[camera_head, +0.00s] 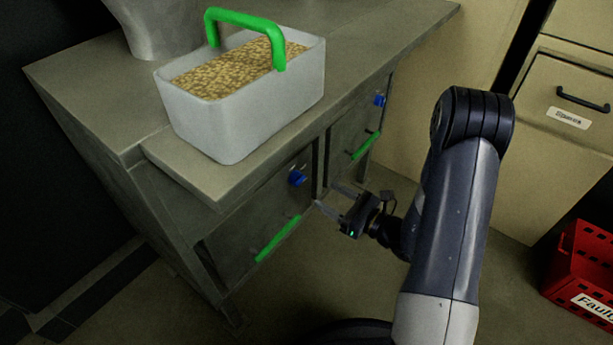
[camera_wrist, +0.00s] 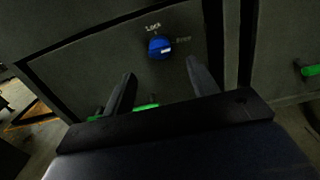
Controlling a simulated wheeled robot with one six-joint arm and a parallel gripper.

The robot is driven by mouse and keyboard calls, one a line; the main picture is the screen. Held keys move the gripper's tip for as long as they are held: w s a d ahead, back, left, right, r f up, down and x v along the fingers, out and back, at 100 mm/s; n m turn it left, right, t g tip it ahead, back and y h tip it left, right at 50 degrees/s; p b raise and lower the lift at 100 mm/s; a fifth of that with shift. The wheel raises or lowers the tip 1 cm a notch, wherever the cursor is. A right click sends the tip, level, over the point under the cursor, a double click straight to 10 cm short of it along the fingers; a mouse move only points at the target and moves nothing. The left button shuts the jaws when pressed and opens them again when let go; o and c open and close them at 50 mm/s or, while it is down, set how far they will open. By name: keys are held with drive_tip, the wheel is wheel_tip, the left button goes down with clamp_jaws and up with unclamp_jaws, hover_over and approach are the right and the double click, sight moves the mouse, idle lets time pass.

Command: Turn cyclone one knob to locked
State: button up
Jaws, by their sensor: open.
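A blue knob (camera_head: 297,178) sits on the front of the nearer cabinet door (camera_head: 240,232), above a green bar handle (camera_head: 278,239). In the wrist view the blue knob (camera_wrist: 159,46) is close ahead, with a "Lock" label above it and a second, blurred label to its right. A second blue knob (camera_head: 379,100) is on the farther door, above another green handle (camera_head: 366,146). Which knob belongs to cyclone one is not marked in view. My gripper (camera_head: 324,197) is open and empty, right of and slightly below the nearer knob. Its fingers (camera_wrist: 158,82) show in the wrist view, apart from the knob.
A grey bin of grain (camera_head: 235,125) with a green handle (camera_head: 246,22) stands on the metal counter (camera_head: 85,95) above the doors. A red crate (camera_head: 585,262) and beige drawers (camera_head: 565,110) are at the right. Floor is clear below the doors.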

sight(302, 181)
drive_tip(key=b+x, duration=0.1)
drive_tip(key=x, duration=0.8)
drive_tip(key=shift+a, duration=0.1)
clamp_jaws()
idle(0.4)
